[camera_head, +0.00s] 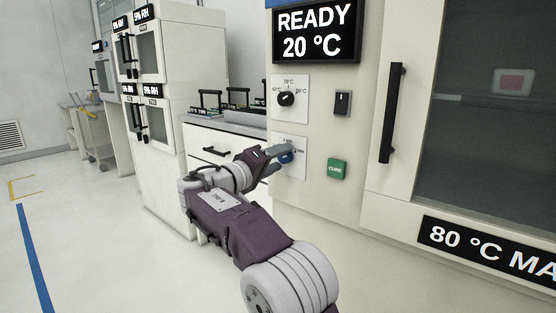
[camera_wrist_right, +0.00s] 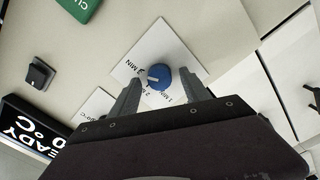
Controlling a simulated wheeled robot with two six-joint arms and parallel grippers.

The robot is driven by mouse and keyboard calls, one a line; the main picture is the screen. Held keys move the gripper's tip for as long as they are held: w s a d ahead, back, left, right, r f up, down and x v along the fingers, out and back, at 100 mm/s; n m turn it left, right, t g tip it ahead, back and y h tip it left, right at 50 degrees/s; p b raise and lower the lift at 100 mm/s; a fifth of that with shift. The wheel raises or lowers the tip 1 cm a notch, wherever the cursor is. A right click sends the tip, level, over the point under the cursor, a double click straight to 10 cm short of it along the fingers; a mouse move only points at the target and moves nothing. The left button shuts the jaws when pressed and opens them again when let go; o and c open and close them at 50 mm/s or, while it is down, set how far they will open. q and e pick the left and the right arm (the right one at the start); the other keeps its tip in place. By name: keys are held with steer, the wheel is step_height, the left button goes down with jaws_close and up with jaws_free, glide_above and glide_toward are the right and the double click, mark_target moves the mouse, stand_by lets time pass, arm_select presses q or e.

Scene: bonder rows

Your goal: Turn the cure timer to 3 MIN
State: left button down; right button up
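The cure timer is a blue knob (camera_wrist_right: 158,77) on a white plate (camera_wrist_right: 168,45) marked 1 MIN, 2 MIN and 3 MIN. In the right wrist view its pale pointer mark faces left, roughly toward the 3 MIN side; the exact setting is hard to tell. My right gripper (camera_wrist_right: 160,90) is open, with one finger on each side of the knob and gaps between. In the head view the right gripper (camera_head: 279,151) partly covers the knob (camera_head: 286,158) and its labels. My left gripper is out of view.
Above the timer are a black temperature dial (camera_head: 286,99) and a black rocker switch (camera_head: 343,103). A green CURE button (camera_head: 336,169) sits to the right. The display (camera_head: 317,32) reads READY 20 °C. A door handle (camera_head: 390,112) stands out further right.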

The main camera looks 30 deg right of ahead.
steer(key=p+v, duration=0.3)
steer(key=v, duration=0.6)
